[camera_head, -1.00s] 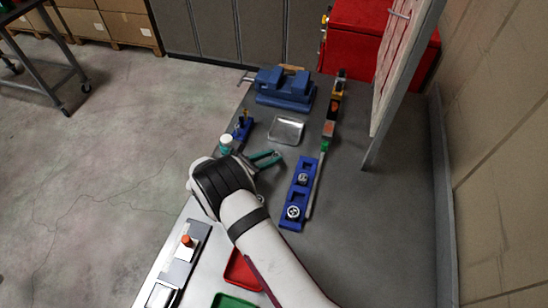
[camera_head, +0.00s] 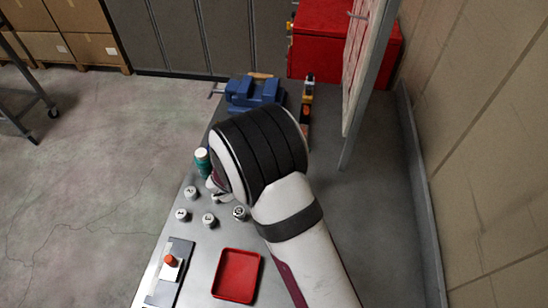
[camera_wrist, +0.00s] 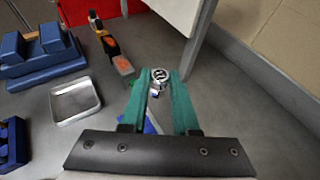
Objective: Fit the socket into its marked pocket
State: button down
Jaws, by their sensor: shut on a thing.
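My gripper (camera_wrist: 159,85) has teal fingers and is shut on a silver socket (camera_wrist: 159,77) at its fingertips in the wrist view. The socket is held with its round, open-looking end toward the camera. A blue piece (camera_wrist: 150,127) shows between the fingers below the socket; it is probably the blue holder, mostly hidden. In the head view, my wrist covers the gripper, the held socket and the holder, so the marked pocket cannot be seen. Several other sockets stand on the bench left of my arm, one of them here (camera_head: 181,214).
A red tray (camera_head: 236,276) lies in front. An upright panel (camera_head: 362,70) stands to the right.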

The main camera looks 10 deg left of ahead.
jog(key=s+d+m+g+h, duration=0.1)
jog(key=d+m+g+h, duration=0.15)
jog(key=d, duration=0.35)
jog(key=shift+m, duration=0.25)
jog(key=a+f, duration=0.2)
jog(key=a, duration=0.1)
jog(key=w+a+f, duration=0.1)
jog(key=a+f, duration=0.1)
jog(key=a, duration=0.1)
jog(key=a+f, duration=0.2)
jog(key=a, duration=0.2)
jog(key=shift+w, duration=0.25)
jog(key=shift+a+f, duration=0.2)
jog(key=shift+f, duration=0.9)
jog(key=shift+a+f, duration=0.15)
jog(key=shift+f, duration=0.95)
